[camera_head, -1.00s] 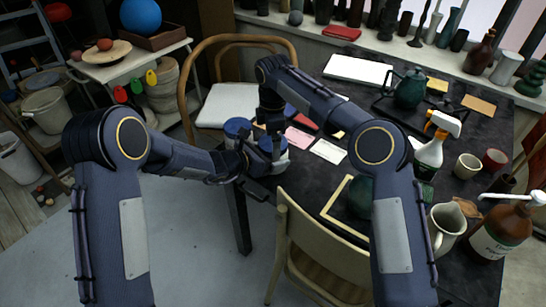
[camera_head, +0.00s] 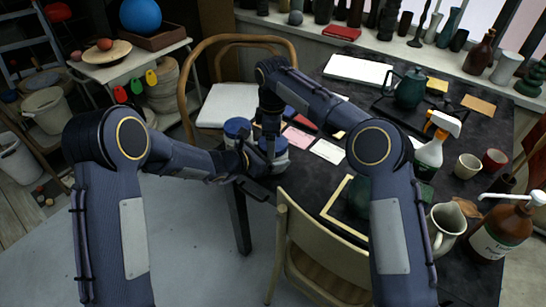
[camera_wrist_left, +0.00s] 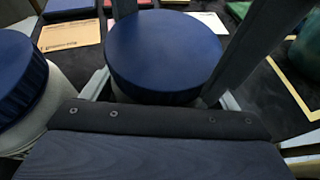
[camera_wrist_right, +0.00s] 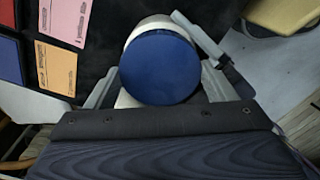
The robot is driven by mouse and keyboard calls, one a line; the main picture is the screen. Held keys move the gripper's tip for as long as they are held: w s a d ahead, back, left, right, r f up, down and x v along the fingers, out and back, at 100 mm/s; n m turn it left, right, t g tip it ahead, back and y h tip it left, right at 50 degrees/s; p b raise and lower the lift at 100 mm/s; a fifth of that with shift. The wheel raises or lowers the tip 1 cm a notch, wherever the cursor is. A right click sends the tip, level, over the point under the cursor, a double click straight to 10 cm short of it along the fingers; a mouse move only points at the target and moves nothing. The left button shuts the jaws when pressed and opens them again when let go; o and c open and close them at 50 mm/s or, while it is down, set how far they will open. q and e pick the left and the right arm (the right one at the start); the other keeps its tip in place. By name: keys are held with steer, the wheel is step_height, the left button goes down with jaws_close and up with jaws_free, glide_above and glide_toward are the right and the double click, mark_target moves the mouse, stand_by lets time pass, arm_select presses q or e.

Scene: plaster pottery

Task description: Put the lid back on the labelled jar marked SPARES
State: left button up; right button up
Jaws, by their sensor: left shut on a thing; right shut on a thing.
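A pale jar (camera_head: 281,165) stands at the near left edge of the dark table, partly hidden by my grippers. My left gripper (camera_head: 262,168) is shut around its body from the side. A round blue lid (camera_wrist_right: 160,67) is over the jar's mouth, and it also shows in the left wrist view (camera_wrist_left: 165,50). My right gripper (camera_head: 270,142) comes down from above and is shut on the lid. The pale body shows past the lid's edge in the right wrist view; I cannot tell whether the lid is fully seated. No SPARES label is readable.
A second pale jar with a blue lid (camera_wrist_left: 15,75) stands close on the left. Pink (camera_head: 299,138) and white cards (camera_head: 328,151) lie right of the jars. A wooden chair (camera_head: 310,245) is at the near side. A spray bottle (camera_head: 430,150) and a pitcher (camera_head: 447,225) stand farther right.

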steer(key=o, duration=1.1)
steer(key=shift+a+r, duration=0.1)
steer(key=shift+r, duration=2.2)
steer(key=shift+c, duration=0.6)
steer(key=shift+r+n, duration=1.5)
steer(key=shift+r, duration=0.25)
